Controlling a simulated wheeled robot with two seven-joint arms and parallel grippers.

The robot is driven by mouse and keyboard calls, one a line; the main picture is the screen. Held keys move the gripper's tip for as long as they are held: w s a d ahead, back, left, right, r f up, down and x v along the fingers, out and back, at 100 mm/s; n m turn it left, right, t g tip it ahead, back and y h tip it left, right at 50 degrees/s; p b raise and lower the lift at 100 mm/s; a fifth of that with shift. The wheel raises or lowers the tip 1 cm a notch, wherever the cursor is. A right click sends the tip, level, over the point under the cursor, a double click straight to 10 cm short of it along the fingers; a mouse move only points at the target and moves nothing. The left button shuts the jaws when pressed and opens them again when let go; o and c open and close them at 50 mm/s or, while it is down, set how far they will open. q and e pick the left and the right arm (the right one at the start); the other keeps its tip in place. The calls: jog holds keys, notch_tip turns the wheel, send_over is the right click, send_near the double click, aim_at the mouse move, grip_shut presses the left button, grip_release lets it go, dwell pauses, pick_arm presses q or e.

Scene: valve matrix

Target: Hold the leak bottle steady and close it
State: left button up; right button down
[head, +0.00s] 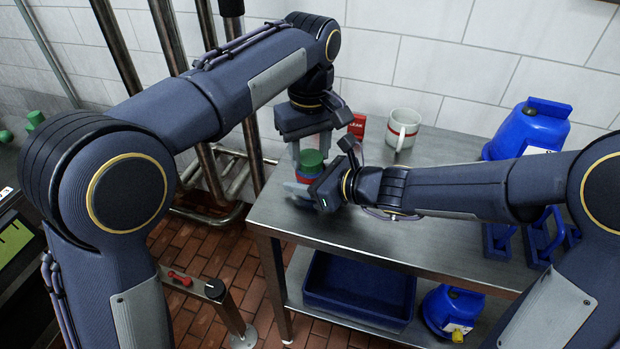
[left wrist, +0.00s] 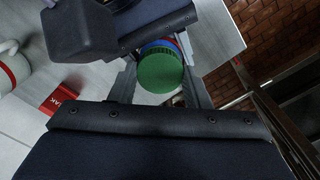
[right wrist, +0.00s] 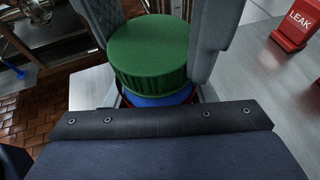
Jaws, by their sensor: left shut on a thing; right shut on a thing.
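The leak bottle (head: 309,170) stands upright near the left end of the steel table, with red and blue parts showing under its round green cap (head: 312,158). My left gripper (head: 312,150) comes down from above, its fingers shut on the cap. The cap also shows between its fingers in the left wrist view (left wrist: 160,70). My right gripper (head: 305,190) reaches in from the right, lower down, shut around the bottle's body. In the right wrist view the ridged cap (right wrist: 152,55) is close, with a blue band below it. Most of the body is hidden.
A red LEAK sign (head: 357,125) and a white mug with a red band (head: 402,130) stand behind the grippers. A large blue container (head: 520,135) is at the back right. A blue bin (head: 360,290) sits on the lower shelf. The table's front middle is clear.

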pick_arm(q)
jog(key=m, duration=0.3)
jog(key=o, duration=1.1)
jog(key=shift+r, duration=2.25)
jog(key=shift+c, duration=0.5)
